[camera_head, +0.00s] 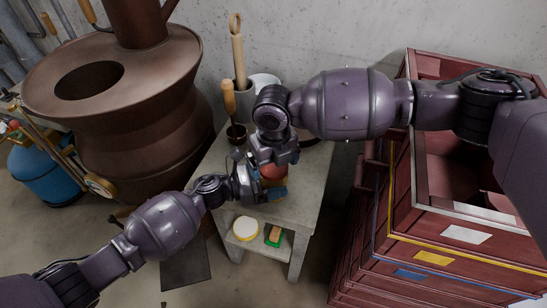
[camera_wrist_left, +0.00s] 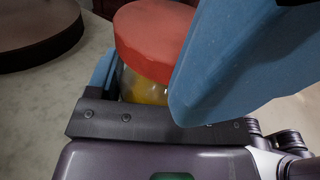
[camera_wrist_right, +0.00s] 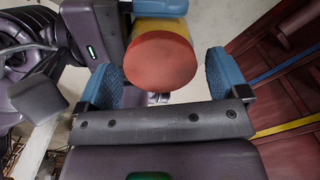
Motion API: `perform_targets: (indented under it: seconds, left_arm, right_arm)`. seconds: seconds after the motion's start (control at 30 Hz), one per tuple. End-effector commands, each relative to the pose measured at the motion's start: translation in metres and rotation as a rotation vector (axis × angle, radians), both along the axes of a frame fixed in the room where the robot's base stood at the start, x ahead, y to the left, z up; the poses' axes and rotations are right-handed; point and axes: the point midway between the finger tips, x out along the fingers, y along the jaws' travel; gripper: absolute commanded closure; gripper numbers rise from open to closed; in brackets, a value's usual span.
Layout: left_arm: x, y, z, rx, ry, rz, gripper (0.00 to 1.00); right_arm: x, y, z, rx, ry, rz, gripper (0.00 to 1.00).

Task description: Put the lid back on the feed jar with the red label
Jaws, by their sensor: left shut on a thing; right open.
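The feed jar (camera_wrist_left: 146,86) is clear with yellow contents, and its label is hidden. The red lid (camera_wrist_left: 160,32) sits on top of the jar in the left wrist view; I cannot tell how firmly it is seated. My left gripper (camera_head: 268,190) is shut on the jar's side, with one blue finger on each side of it. In the right wrist view, the round red lid (camera_wrist_right: 160,62) faces the camera. My right gripper (camera_wrist_right: 163,82) is open there, with its blue fingers spread on either side of the lid. In the head view the grippers largely cover the jar.
The grey table (camera_head: 300,197) holds wooden-handled tools (camera_head: 237,55) in cups at the back. Its lower shelf bears a round yellow-and-white thing (camera_head: 246,228) and a green-and-brown one (camera_head: 275,236). Dark red crates (camera_head: 440,240) stand right, a large brown vessel (camera_head: 150,135) left.

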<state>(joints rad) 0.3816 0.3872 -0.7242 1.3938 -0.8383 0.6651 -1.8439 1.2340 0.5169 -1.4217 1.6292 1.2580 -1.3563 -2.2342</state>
Motion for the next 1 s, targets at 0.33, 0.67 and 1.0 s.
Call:
perform_targets:
  seconds: [0.33,0.67,1.0]
  left_arm:
    - [-0.0001,-0.0001,0.0000,0.000,0.000,0.000,0.93]
    - [0.0000,-0.0002,0.0000,0.000,0.000,0.000,0.93]
    - [0.0000,-0.0002,0.0000,0.000,0.000,0.000,0.93]
  right_arm:
    - [0.0000,-0.0001,0.0000,0.000,0.000,0.000,0.32]
    - [-0.0001,0.0000,0.0000,0.001,0.000,-0.021,0.57]
    - [-0.0008,0.0002,-0.0008,0.002,0.004,-0.461,0.57]
